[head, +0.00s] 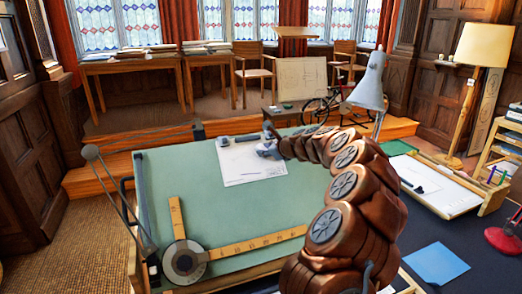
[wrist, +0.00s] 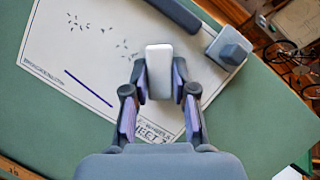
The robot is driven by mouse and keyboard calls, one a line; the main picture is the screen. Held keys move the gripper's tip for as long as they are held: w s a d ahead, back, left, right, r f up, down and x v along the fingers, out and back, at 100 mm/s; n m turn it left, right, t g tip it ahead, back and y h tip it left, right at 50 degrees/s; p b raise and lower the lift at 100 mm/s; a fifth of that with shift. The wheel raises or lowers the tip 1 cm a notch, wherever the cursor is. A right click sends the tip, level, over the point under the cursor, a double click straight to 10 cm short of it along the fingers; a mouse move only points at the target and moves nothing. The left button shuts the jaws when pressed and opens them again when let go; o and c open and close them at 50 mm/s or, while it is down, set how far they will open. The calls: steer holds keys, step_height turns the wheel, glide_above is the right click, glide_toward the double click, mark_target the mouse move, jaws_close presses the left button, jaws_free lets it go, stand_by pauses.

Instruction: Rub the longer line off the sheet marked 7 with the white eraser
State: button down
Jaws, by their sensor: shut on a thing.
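The white eraser (wrist: 158,70) is between the two fingers of my gripper (wrist: 160,85), which is shut on it. In the head view my gripper (head: 268,149) is over the right part of a white sheet (head: 240,168) on the green board. In the wrist view the sheet (wrist: 60,50) has lettering along its lower edge that seems to end in 7, partly hidden by my gripper. One straight dark blue line (wrist: 88,87) shows on it, left of the eraser. Whether the eraser touches the paper I cannot tell.
Small dark marks (wrist: 124,48) are scattered on the sheet. A dark bar (wrist: 174,12) and a grey block (wrist: 228,50) lie at its edge. A drafting arm with rulers (head: 240,248) crosses the green board (head: 180,165). A second board (head: 440,198) stands at right.

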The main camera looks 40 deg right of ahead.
steer(key=shift+s+d, duration=0.15)
steer(key=shift+d, duration=0.7)
steer(key=shift+w+a+f+p, duration=0.1)
steer(key=shift+w+a+p, duration=0.1)
steer(key=shift+a, duration=0.5)
steer(key=shift+w+a+r+p, duration=0.1)
steer(key=shift+a+p, duration=0.1)
steer(key=shift+a, duration=0.45)
steer(key=shift+w+a+f+p, duration=0.1)
steer(key=shift+w+a+p, duration=0.1)
steer(key=shift+a, duration=0.5)
steer(key=shift+s+d+p, duration=0.25)
steer(key=shift+d+p, duration=0.05)
steer(key=shift+d, duration=0.75)
steer(key=shift+s+d+p, duration=0.25)
steer(key=shift+d+p, duration=0.05)
steer(key=shift+d, duration=0.75)
steer(key=shift+s+a+r+p, duration=0.1)
steer(key=shift+s+r+p, duration=0.3)
steer(key=shift+r+p, duration=0.15)
steer(key=shift+s+a+r+p, duration=0.1)
steer(key=shift+s+r+p, duration=0.3)
steer(key=shift+r, duration=0.15)
steer(key=shift+s+a+r+p, duration=0.25)
steer(key=shift+s+r+p, duration=0.3)
steer(key=shift+s+p, duration=0.05)
steer(key=shift+s+a+r+p, duration=0.2)
steer(key=shift+s+r+p, duration=0.35)
steer(key=shift+s, duration=0.05)
steer(key=shift+r, duration=0.1)
